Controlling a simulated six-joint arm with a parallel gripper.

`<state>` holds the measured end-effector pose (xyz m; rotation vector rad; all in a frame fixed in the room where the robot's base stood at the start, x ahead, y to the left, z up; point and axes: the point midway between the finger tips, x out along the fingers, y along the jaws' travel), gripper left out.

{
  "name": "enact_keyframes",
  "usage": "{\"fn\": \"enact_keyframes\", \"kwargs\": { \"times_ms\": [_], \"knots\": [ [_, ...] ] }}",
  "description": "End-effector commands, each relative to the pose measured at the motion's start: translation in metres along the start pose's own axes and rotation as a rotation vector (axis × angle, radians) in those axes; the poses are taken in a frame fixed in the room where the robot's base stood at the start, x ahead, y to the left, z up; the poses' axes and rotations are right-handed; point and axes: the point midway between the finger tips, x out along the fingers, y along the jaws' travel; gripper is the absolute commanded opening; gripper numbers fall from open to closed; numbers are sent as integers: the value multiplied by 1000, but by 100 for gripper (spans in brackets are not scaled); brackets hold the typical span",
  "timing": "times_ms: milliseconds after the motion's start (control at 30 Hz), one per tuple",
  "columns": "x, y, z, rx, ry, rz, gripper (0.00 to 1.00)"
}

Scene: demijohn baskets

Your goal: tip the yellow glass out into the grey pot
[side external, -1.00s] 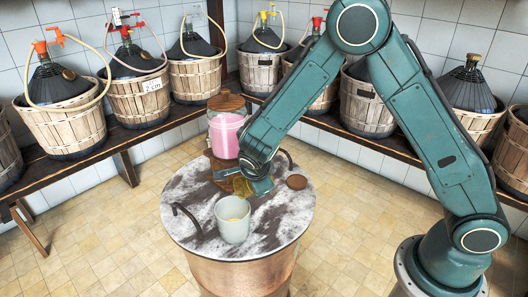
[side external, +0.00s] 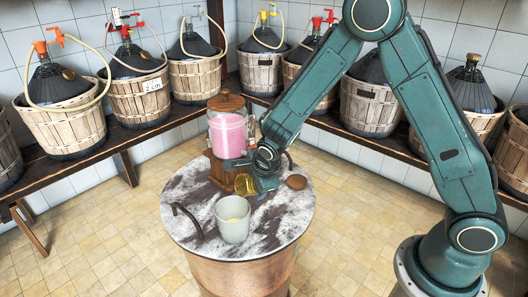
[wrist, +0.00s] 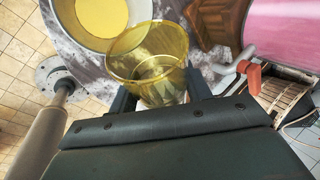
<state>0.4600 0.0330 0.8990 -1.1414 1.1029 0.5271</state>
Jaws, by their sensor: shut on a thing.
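My gripper (side external: 258,185) is shut on the yellow glass (side external: 244,184), above the round marbled table top. In the wrist view the see-through yellow glass (wrist: 148,68) sits between the two fingers, and I see no clear filling in it. Its exact tilt is hard to tell. The grey pot (side external: 233,228) stands upright on the table, just in front of the glass in the side view. Yellow contents show inside the pot; in the wrist view the pot (wrist: 128,42) is at the top left with a yellow disc in it. The glass is apart from the pot in the side view.
A jar of pink liquid (side external: 228,133) on a wooden stand is close behind my gripper. Demijohn baskets (side external: 143,100) line the wall benches.

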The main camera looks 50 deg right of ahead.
Motion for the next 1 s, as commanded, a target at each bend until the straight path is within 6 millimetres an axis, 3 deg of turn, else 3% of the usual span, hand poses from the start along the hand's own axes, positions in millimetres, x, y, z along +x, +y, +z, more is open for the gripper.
{"fn": "enact_keyframes", "kwargs": {
  "times_ms": [233, 667, 1000],
  "knots": [
    [2, 0, -2, 48, -93, 19, 21],
    [3, 0, -2, 58, -115, 23, 21],
    [3, 1, -2, 143, -274, 58, 21]
  ]
}}
